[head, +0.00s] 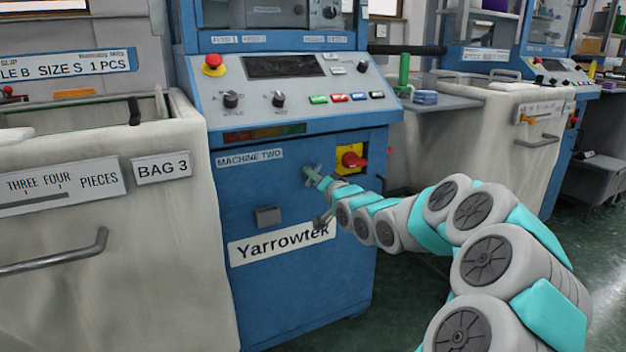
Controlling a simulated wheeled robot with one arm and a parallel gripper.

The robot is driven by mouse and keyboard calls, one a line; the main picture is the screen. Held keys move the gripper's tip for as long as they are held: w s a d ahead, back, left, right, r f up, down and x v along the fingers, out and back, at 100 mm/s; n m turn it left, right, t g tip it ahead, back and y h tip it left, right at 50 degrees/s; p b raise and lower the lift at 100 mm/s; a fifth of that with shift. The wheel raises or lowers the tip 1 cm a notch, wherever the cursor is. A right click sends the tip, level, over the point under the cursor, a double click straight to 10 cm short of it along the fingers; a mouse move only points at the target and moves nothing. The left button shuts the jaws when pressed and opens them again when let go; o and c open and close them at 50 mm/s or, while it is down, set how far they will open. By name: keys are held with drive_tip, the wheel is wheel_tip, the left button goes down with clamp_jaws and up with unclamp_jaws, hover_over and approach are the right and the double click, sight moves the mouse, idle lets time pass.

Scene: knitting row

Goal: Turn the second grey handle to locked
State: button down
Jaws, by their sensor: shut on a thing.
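My gripper (312,174) is at the front panel of the blue cabinet (237,194), below and to the right of the "MACHINE TWO" plate (250,158). Its small greenish fingers are shut on the grey handle there. The handle is almost wholly covered by the fingers, so its angle and any locked mark cannot be made out. My arm reaches in from the lower right.
A red rotary switch on a yellow plate (342,166) sits close right of my gripper. A grey block (268,216) juts out lower left, above the "Yarrowtek" plate (240,255). A pale bin (190,240) stands at left. Green floor (408,285) shows at right.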

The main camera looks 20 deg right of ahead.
drive_tip(key=n+b, duration=0.1)
drive_tip(key=n, duration=0.2)
drive_tip(key=shift+n, duration=0.3)
drive_tip(key=shift+r+n+b, duration=0.15)
drive_tip(key=shift+n+b, duration=0.4)
drive_tip(key=shift+n, duration=1.25)
drive_tip(key=c, duration=0.9)
unclamp_jaws()
drive_tip(key=shift+w, duration=0.1)
drive_tip(key=shift+o, duration=0.3)
drive_tip(key=shift+a, duration=0.15)
drive_tip(key=s, duration=0.7)
drive_tip(key=shift+s, duration=0.35)
